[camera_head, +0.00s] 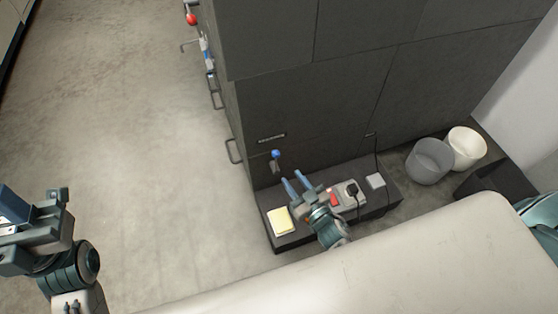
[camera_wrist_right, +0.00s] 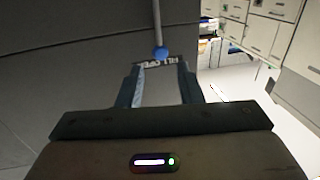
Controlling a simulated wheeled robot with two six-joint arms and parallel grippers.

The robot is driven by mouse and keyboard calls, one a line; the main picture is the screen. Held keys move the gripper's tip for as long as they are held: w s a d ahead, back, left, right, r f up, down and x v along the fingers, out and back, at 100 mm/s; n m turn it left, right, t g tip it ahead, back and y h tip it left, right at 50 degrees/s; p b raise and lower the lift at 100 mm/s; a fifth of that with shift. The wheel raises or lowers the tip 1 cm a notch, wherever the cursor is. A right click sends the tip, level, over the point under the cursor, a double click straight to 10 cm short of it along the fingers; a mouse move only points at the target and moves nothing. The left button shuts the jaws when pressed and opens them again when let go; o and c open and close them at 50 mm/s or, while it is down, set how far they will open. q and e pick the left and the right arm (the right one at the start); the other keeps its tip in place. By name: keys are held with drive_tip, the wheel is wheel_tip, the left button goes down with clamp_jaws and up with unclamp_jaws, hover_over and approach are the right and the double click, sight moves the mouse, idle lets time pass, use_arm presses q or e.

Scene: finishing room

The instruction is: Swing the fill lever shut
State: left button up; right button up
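The fill lever (camera_head: 276,156) has a blue ball knob and sits on the dark cabinet face, below a small dark label plate. In the right wrist view its pale rod and blue knob (camera_wrist_right: 160,53) show just beyond my fingertips, near the label. My right gripper (camera_head: 293,182) is open, with its two fingers pointing toward the lever from just below it in the head view. The wrist view shows an empty gap between the fingers (camera_wrist_right: 160,85). My left gripper (camera_head: 35,215) is at the far left, over the floor, away from the cabinet; its fingers are unclear.
A low dark ledge (camera_head: 288,238) runs along the cabinet foot. It carries a yellow pad (camera_head: 280,221), a power strip (camera_head: 350,195) with a black plug and a small white box (camera_head: 376,181). A grey bin (camera_head: 429,162) and a cream bin (camera_head: 467,148) stand right. Floor at left is clear.

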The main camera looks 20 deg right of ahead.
sight(275, 160)
drive_tip(key=b+x, duration=0.1)
drive_tip(key=x, duration=0.8)
drive_tip(key=shift+w, duration=0.15)
drive_tip(key=shift+c, duration=0.2)
clamp_jaws()
